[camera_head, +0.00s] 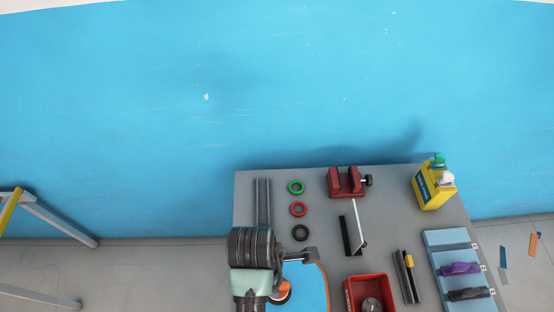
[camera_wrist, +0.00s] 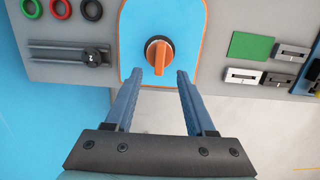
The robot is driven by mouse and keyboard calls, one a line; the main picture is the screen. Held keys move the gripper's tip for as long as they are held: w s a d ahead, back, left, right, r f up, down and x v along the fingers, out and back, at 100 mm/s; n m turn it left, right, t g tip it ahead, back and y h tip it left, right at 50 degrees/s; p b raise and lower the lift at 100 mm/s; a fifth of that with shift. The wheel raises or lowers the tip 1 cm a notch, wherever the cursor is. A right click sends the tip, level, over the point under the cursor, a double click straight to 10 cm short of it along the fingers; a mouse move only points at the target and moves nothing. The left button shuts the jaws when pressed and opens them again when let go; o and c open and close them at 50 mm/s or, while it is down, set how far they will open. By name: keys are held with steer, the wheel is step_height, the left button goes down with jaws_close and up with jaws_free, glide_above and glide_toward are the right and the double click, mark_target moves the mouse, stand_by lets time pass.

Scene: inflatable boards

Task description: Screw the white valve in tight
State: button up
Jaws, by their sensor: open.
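The valve shows as an orange knob on a dark round collar (camera_wrist: 159,52) in the wrist view, set in a blue board with an orange rim (camera_wrist: 184,22). I see no clearly white valve there. In the head view my arm partly covers the valve (camera_head: 283,292) and the board (camera_head: 313,288). My gripper (camera_wrist: 159,74) is open and empty. Its two fingers point toward the board, one on each side of the knob's line. The fingertips appear just short of the knob in the picture; I cannot tell whether they touch the board.
On the grey table (camera_head: 385,215) are green (camera_head: 296,187), red (camera_head: 299,209) and black (camera_head: 301,233) rings, a red vise (camera_head: 345,183), a yellow bottle (camera_head: 433,190), a red bin (camera_head: 352,288) and a blue panel with clamps (camera_head: 445,240). A rail (camera_wrist: 60,53) lies left of the board.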

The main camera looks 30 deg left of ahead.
mark_target(285, 285)
steer(key=f, duration=0.8)
steer(key=shift+w+d+f+p, duration=0.15)
steer(key=shift+w+d+p, duration=0.1)
steer(key=shift+d+p, duration=0.15)
steer(key=shift+c, duration=0.3)
jaws_close()
steer(key=c, duration=0.5)
jaws_free()
steer(key=shift+c, duration=0.2)
jaws_close()
steer(key=shift+m+p, duration=0.4)
steer(key=shift+m, duration=0.2)
steer(key=shift+m+p, duration=0.35)
steer(key=shift+m, duration=0.75)
